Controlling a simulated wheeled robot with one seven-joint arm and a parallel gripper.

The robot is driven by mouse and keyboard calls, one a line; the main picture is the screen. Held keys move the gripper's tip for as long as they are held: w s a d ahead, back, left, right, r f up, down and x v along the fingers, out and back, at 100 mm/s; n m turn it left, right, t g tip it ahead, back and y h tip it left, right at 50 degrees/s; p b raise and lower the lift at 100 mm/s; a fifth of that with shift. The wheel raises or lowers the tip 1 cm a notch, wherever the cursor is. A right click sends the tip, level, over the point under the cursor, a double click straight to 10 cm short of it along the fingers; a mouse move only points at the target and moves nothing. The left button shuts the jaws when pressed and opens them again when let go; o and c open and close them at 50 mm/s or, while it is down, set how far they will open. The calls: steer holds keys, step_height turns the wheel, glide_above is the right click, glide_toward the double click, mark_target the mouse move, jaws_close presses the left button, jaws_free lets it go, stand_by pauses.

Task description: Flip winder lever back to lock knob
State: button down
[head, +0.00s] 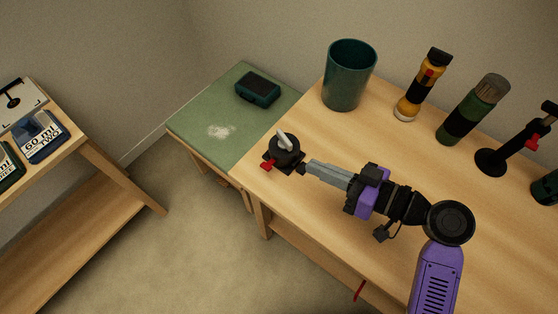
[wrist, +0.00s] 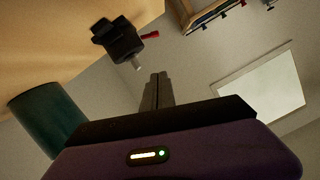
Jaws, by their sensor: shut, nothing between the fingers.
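The winder (head: 284,151) is a dark round body on a small base at the left end of the wooden table. A pale knob or handle (head: 284,138) sticks up from its top. Its red lever (head: 267,166) points out to the lower left, past the table's edge. The winder also shows in the wrist view (wrist: 120,42), with the red lever (wrist: 150,35) at its right. My gripper (head: 303,167) is shut and empty, its tips close beside the winder's right side in the head view; I cannot tell whether they touch it. The fingers also show in the wrist view (wrist: 157,78).
A teal cup (head: 349,78), a yellow flashlight (head: 423,85) and a green cylinder (head: 474,108) stand along the table's back. A green-topped stand (head: 196,130) with a dark box (head: 257,88) adjoins the left. A shelf (head: 70,145) is at far left, with open floor between.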

steer(key=shift+a, duration=0.1)
steer(key=p, duration=0.2)
glide_above(269, 164)
steer(key=d, duration=0.3)
step_height(269, 164, down, 2)
steer(key=f, duration=0.2)
steer(key=s+a+f, duration=0.1)
steer(key=shift+s+f, duration=0.1)
steer(key=shift+s+a+f, duration=0.1)
steer(key=shift+f, duration=0.35)
steer(key=shift+f+b, duration=0.1)
steer(key=shift+b, duration=0.3)
